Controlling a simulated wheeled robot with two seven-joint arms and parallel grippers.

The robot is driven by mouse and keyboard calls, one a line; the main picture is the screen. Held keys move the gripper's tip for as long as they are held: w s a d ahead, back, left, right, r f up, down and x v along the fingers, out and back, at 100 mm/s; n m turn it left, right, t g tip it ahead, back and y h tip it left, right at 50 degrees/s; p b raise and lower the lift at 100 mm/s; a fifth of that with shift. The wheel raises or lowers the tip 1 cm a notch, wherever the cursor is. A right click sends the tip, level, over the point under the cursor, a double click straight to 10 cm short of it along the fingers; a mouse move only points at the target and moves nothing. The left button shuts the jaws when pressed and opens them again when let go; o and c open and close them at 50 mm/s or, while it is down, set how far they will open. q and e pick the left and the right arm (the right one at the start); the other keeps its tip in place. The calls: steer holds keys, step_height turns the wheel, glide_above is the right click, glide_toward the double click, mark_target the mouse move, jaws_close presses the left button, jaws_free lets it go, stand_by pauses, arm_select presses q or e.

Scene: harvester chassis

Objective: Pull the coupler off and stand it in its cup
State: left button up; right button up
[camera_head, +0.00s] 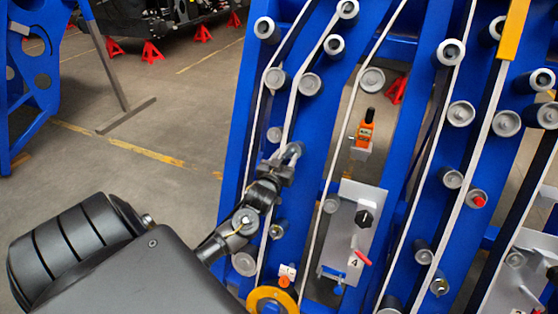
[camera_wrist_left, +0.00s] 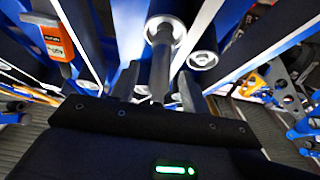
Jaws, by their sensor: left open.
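My left gripper (camera_head: 287,160) reaches in from the lower left to the blue frame, beside a white belt. In the left wrist view its two fingers (camera_wrist_left: 157,88) are apart. A dark cylinder with a pale ring-shaped end (camera_wrist_left: 165,32) lies between and beyond them. I cannot tell whether it is the coupler or a frame roller, or whether the fingers touch it. The gripper hides part of the frame behind it. I cannot surely pick out the coupler or its cup in either view. My right gripper is not in view.
An orange device (camera_head: 366,132) sits in a small holder right of the gripper. A grey panel (camera_head: 349,215) below carries a black knob, a red lever and a label 4. A yellow ring (camera_head: 272,300) is at the bottom. Grey rollers stick out around. Open floor (camera_head: 150,120) lies left.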

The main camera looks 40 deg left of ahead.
arm_select(q)
steer(key=shift+x, duration=1.45)
jaws_close()
steer(key=shift+s+d+r+p, duration=0.2)
steer(key=shift+s+r+p, duration=0.35)
steer(key=shift+p, duration=0.35)
steer(key=shift+s+d+r+p, duration=0.2)
steer(key=shift+s+r+p, duration=0.1)
steer(key=shift+s+p, duration=0.45)
steer(key=shift+s+d+p, duration=0.1)
steer(key=shift+s+p, duration=0.1)
steer(key=shift+p, duration=0.15)
